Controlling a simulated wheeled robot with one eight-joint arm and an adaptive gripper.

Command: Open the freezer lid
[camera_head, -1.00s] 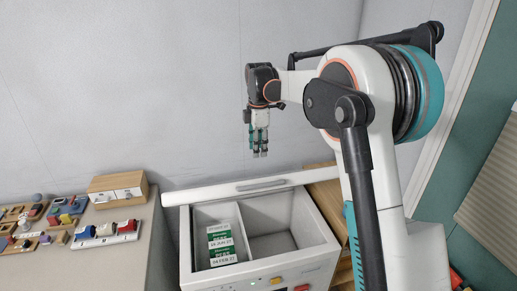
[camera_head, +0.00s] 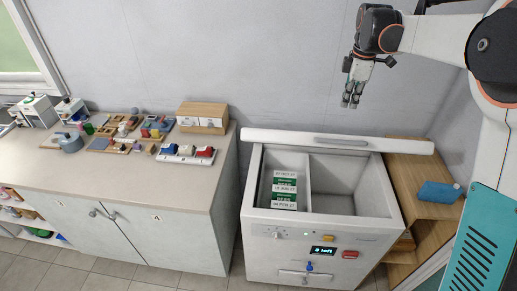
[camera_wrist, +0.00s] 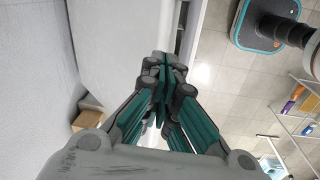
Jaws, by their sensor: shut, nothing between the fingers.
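The freezer (camera_head: 262,225) is a white chest at the right of the counter in the head view. Its lid (camera_head: 280,137) stands raised along the back edge, with a long grey handle (camera_head: 340,143) facing up. The freezer's inside is uncovered: several green-and-white labelled boxes lie in the left compartment, and the right compartment looks empty. My gripper (camera_head: 351,100) hangs above and behind the raised lid, pointing down and apart from it. Its fingers are shut and empty; they also show closed together in the wrist view (camera_wrist: 163,68).
A wooden stand (camera_head: 420,178) with a blue item (camera_head: 438,192) is right of the freezer. Floor shows in front.

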